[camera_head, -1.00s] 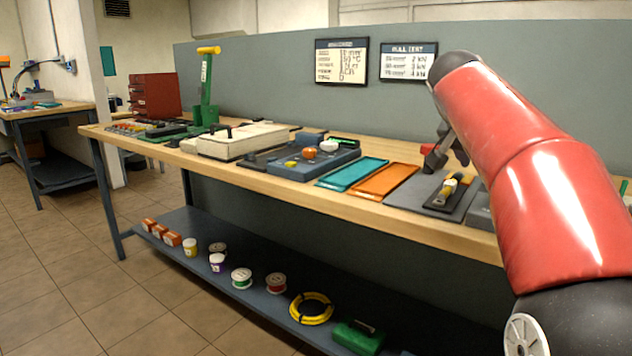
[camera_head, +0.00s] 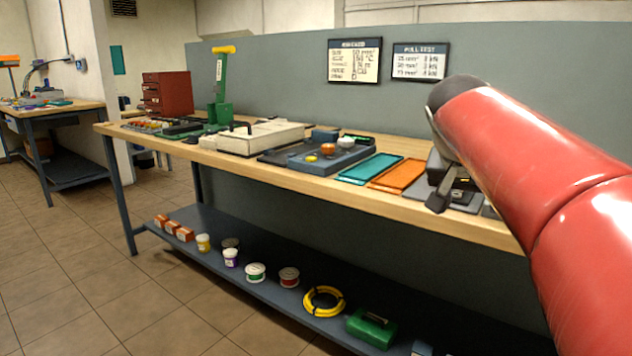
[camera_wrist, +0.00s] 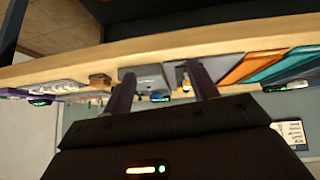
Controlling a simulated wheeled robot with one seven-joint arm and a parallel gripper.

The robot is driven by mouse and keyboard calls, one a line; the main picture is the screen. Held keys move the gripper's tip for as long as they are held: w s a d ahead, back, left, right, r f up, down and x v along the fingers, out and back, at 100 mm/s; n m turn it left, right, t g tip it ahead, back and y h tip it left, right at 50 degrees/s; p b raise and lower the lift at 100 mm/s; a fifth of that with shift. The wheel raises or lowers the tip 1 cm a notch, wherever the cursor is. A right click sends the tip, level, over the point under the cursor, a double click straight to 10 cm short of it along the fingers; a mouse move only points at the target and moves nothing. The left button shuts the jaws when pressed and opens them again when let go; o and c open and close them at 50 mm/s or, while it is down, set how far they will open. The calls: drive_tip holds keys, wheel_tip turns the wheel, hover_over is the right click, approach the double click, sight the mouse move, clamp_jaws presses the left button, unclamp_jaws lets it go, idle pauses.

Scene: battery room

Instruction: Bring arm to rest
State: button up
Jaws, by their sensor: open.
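My red arm comes in from the right in the head view and partly hides the bench's right end. My gripper (camera_head: 440,188) shows at its end, near the grey mat on the bench; only part of it is visible there. In the wrist view my gripper (camera_wrist: 163,92) has its two dark fingers apart, with nothing held between them. The fingers point toward the workbench (camera_head: 300,178), with the grey mat and a yellow-and-black tool behind them in that view. Whether the fingers touch anything cannot be told.
An orange tray (camera_head: 398,176) and a teal tray (camera_head: 370,168) lie left of my gripper. The lower shelf (camera_head: 215,222) holds spools and a green box (camera_head: 371,327). Open floor lies at left.

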drive_tip(key=s+a+f+n+y, duration=0.2)
drive_tip(key=s+a+f, duration=0.3)
drive_tip(key=s+f, duration=0.6)
drive_tip(key=s+a+f+n+y, duration=0.3)
drive_tip(key=s+a+f+n, duration=0.1)
drive_tip(key=s+f, duration=0.6)
drive_tip(key=shift+s+a+f+n, duration=0.4)
drive_tip(key=shift+a+f, duration=0.05)
drive_tip(key=shift+a, duration=0.1)
